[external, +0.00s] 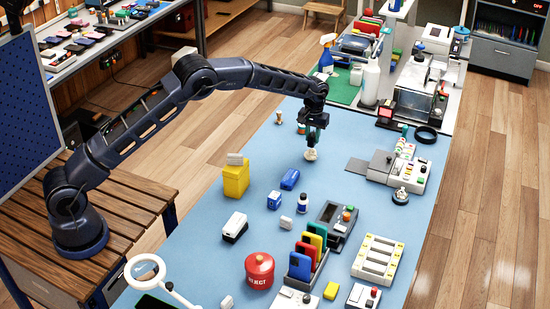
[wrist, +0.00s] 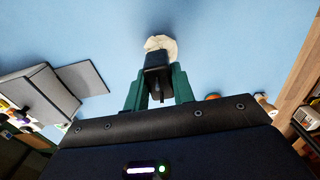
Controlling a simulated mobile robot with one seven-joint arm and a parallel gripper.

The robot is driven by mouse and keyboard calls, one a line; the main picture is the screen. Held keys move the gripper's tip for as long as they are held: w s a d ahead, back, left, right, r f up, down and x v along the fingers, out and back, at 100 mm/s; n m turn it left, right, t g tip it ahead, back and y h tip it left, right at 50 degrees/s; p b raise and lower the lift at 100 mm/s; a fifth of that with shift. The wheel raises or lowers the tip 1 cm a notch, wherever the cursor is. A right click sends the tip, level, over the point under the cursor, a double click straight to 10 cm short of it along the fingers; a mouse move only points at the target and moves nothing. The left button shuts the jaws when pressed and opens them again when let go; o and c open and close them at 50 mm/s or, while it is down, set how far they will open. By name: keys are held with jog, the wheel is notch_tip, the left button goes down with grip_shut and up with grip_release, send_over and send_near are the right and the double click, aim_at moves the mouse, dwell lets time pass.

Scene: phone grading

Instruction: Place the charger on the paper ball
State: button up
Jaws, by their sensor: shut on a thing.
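My gripper (external: 314,136) hangs pointing down over the blue table. In the wrist view, its two green fingers (wrist: 157,84) are shut on a black block with a prong-like part, the charger (wrist: 157,62). A cream, crumpled paper ball (wrist: 160,43) shows just beyond the charger. In the external view, the paper ball (external: 311,155) sits on the table directly below my gripper. The charger appears over or against the ball; I cannot tell whether they touch. In the external view, the charger is too small and dark to make out.
A grey device (external: 382,164) with a flat plate stands right of my gripper. Small tan objects (external: 279,117) stand behind left. The table around the ball is mostly clear.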

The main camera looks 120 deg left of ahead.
aim_at(313, 135)
jog(key=shift+f, duration=1.05)
jog(key=shift+f, duration=0.15)
jog(key=o, duration=1)
notch_tip(313, 135, up, 12)
jog(key=shift+r, duration=0.15)
